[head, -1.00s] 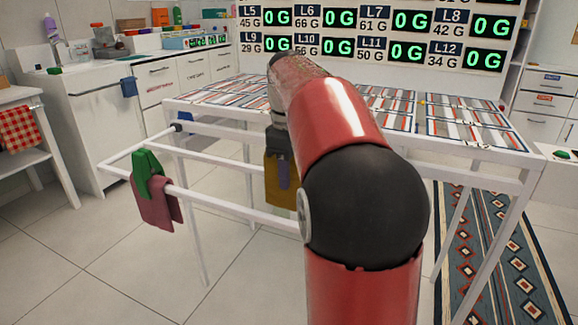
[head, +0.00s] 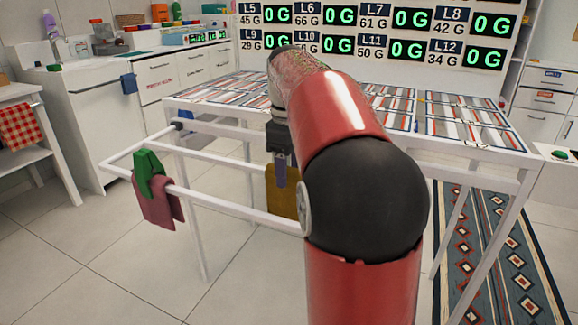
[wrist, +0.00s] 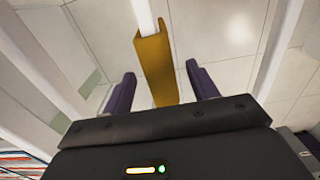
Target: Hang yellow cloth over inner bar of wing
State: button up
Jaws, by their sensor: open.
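The yellow cloth (head: 283,204) hangs from a white inner bar of the drying rack's wing, behind the wing's front bar (head: 240,211). In the wrist view the cloth (wrist: 155,66) is folded over the bar (wrist: 143,14), its flaps hanging down. My gripper (head: 281,172) is just above the cloth in the head view. In the wrist view my gripper's purple fingers (wrist: 160,88) are spread wide, one on each side of the cloth, with visible gaps to it. Part of the cloth's right side and the bar beyond are hidden by my arm.
A pink cloth (head: 157,207) with a green clip (head: 148,174) hangs at the wing's left corner. A patterned rug (head: 500,250) lies at right. Open tiled floor is below and left.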

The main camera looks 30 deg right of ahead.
notch_tip(320, 180, up, 8)
jog(key=shift+f+p, duration=0.1)
jog(key=shift+p, duration=0.25)
dwell(1.0)
